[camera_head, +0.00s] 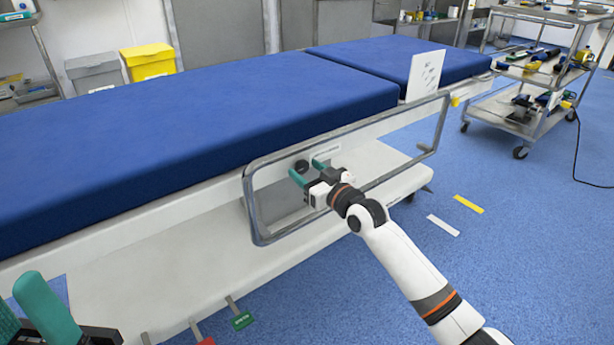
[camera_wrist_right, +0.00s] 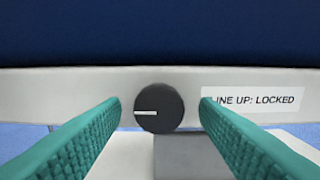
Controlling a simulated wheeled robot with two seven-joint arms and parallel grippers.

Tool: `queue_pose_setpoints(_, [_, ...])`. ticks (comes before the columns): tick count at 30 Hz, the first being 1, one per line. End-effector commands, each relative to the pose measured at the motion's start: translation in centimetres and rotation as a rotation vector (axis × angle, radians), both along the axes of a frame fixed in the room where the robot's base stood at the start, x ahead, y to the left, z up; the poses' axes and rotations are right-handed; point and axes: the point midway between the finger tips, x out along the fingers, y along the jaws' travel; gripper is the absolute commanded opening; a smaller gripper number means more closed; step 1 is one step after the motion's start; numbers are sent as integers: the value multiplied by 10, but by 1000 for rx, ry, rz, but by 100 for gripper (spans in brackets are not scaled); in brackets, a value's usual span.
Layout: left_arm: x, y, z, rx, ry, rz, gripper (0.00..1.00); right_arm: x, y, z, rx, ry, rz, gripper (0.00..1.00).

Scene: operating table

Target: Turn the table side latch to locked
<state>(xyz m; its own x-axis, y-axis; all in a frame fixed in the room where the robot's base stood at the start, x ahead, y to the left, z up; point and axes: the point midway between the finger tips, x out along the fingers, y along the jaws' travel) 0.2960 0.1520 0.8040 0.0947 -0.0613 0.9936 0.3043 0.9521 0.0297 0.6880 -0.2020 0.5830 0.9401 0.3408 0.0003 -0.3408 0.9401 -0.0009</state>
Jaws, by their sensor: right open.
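The side latch is a round dark knob (camera_wrist_right: 159,112) on the table's pale side rail (camera_wrist_right: 60,83). A short white mark on the knob lies level and points left. A white label (camera_wrist_right: 262,102) right of the knob reads "LINE UP: LOCKED", its start partly hidden by a finger. In the head view the knob (camera_head: 301,166) shows behind the metal side frame. My right gripper (camera_head: 305,168) is open, its teal fingers on either side of the knob and apart from it in the wrist view. My left gripper (camera_head: 28,312) shows partly at the lower left, its jaw gap unclear.
A grey metal frame (camera_head: 256,220) surrounds the latch area, and my right gripper reaches through it. The blue table pad (camera_head: 190,120) lies above. Coloured pedals (camera_head: 242,321) stick out below. A loaded cart (camera_head: 534,127) stands at the right; floor between is mostly clear.

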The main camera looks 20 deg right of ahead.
Motion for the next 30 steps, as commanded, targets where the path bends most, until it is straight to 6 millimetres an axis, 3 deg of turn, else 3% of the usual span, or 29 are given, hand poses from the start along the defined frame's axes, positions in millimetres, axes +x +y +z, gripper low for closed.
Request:
queue_pose_setpoints(11, [1,0,2,1,-7,0,41,5,2,0,1,1,1,54])
queue_pose_setpoints(19, [0,0,2,1,-7,-1,41,4,2,0,1,1,1,11])
queue_pose_setpoints(30, [-3,1,7,-6,-3,-1,41,4,2,2,65,26,1,11])
